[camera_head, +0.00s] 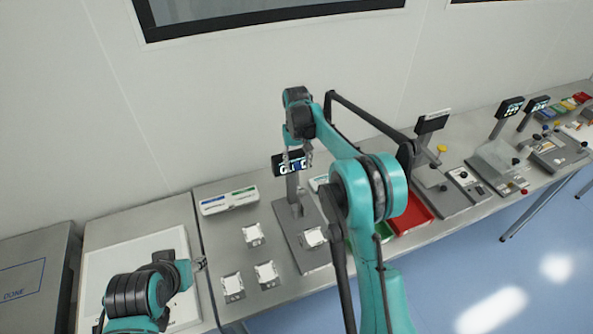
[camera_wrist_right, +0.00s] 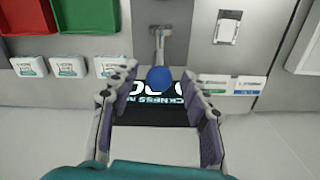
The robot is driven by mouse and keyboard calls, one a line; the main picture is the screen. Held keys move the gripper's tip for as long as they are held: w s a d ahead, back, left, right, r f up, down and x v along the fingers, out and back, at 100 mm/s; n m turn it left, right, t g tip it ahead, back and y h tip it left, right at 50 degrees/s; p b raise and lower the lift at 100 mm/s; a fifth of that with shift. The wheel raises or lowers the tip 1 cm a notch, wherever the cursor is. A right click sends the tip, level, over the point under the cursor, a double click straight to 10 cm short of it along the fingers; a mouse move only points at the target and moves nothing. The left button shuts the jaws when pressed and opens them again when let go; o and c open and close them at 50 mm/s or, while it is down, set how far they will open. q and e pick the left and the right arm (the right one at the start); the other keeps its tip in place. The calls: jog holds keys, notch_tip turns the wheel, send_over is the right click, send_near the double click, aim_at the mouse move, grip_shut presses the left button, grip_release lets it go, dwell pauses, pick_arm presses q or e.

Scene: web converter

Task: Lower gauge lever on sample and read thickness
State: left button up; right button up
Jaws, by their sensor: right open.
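The thickness gauge stands on the bench, with a dark display (camera_head: 290,163) on a post and a grey base plate (camera_head: 298,240). A white sample (camera_head: 313,237) lies on the base plate. In the right wrist view, the gauge's blue lever knob (camera_wrist_right: 160,78) appears between my right gripper's fingers (camera_wrist_right: 160,80), with the display (camera_wrist_right: 155,113) below it, its text upside down. My right gripper (camera_head: 297,152) is open at the display; I cannot tell whether it touches the knob. My left gripper (camera_head: 199,265) is low at the left; its jaw state is unclear.
Several white sample pieces (camera_head: 253,234) lie left of the gauge. A red bin (camera_head: 411,214) and a green bin (camera_head: 361,243) are to the right. Other instruments (camera_head: 433,122) stand further right.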

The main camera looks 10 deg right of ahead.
jog(key=shift+d+f, duration=0.1)
jog(key=shift+f, duration=2.2)
grip_shut()
